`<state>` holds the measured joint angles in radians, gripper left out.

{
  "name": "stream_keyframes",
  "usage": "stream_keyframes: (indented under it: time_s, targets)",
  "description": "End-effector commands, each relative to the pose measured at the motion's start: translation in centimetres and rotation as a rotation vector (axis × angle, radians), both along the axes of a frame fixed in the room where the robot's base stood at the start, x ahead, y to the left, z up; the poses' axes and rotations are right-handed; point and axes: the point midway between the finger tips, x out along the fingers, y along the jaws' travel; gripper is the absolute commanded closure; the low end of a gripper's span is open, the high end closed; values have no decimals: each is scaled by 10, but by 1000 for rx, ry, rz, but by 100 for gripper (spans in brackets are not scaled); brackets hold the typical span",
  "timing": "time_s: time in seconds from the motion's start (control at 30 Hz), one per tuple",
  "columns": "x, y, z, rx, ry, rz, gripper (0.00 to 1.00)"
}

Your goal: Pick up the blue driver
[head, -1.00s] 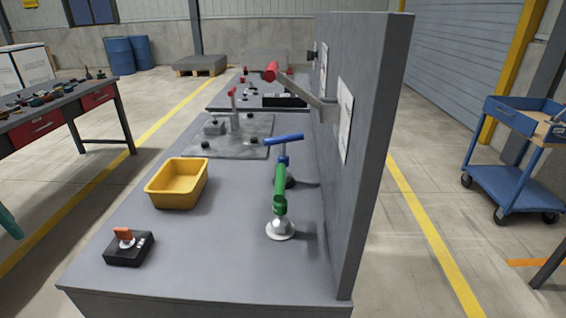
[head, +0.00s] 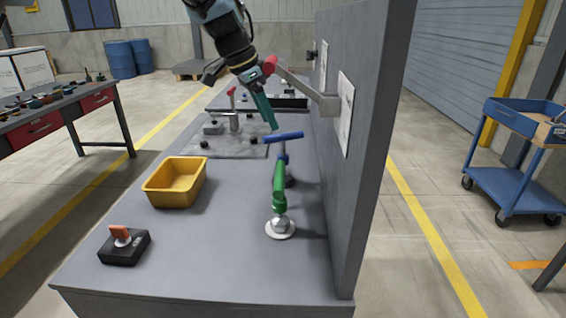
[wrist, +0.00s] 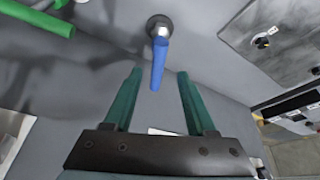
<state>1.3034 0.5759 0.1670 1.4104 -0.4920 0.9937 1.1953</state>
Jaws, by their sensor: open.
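The blue driver (head: 284,137) shows as a blue bar near the grey upright panel, above the bench and just behind the green jointed arm. In the wrist view the blue driver (wrist: 158,68) points toward my palm, with a dark grey round end at its far side. My gripper (head: 271,125) comes down from above, its teal fingertips close to the driver's left part in the head view. In the wrist view my gripper (wrist: 159,74) is open, and the driver lies in line with the gap between the fingers. I cannot tell the exact depth between them.
The green jointed arm (head: 280,188) stands on a silver round base. A yellow bin (head: 176,186) and a black box with an orange switch (head: 124,246) are at left on the bench. The grey panel (head: 366,140) rises close on the right, with a bracket (head: 305,92) jutting out.

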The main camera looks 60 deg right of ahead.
Motion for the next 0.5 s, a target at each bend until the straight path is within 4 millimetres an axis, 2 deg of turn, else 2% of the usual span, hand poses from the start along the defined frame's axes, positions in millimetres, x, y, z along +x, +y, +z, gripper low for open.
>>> stream_keyframes:
  time_s: [0.1, 0.5]
  targets:
    - [-15, -10, -1, -10, -1, -45, 43]
    - [-25, -26, -47, -10, -2, -47, 43]
